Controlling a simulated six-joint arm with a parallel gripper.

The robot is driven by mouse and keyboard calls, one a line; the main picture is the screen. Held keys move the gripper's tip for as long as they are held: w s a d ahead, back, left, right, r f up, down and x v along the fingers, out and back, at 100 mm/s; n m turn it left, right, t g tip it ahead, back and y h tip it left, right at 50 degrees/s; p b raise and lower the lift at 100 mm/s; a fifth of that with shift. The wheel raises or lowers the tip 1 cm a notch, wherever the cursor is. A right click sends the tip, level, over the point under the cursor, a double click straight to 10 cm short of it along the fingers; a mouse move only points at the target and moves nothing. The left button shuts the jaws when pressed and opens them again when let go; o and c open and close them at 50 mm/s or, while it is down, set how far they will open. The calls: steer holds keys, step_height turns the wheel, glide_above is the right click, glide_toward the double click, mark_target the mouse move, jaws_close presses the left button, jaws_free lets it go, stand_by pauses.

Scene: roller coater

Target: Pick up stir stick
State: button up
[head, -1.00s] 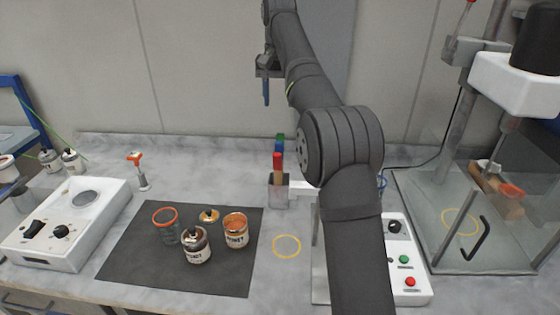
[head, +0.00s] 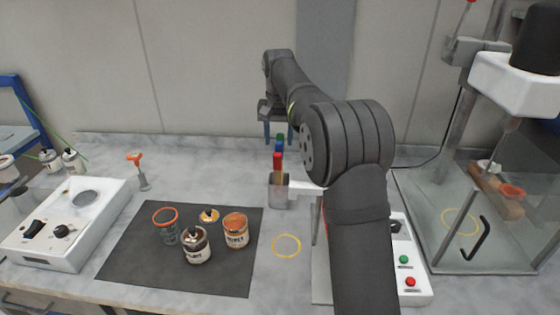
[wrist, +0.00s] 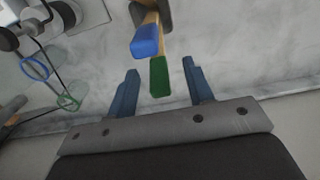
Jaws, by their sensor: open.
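Sticks with red (head: 278,163), blue (head: 279,147) and green (head: 279,137) ends stand upright in a small grey holder (head: 279,192) on the bench. Which one is the stir stick I cannot tell. My gripper (head: 278,133) is open and empty, with its blue fingers pointing down over the sticks. In the wrist view, the green end (wrist: 159,78) appears between my open fingers (wrist: 160,72), and the blue end (wrist: 146,41) lies just beyond the fingertips. I cannot tell how deep the green end sits between them. The red end is not clear there.
A control box (head: 418,286) with buttons and a glass-walled machine (head: 455,262) stand at the right. A yellow ring (head: 287,235) marks bare bench.

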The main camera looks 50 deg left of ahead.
step_height(320, 180, down, 5)
steer(key=shift+w+d+f, duration=0.15)
jaws_close()
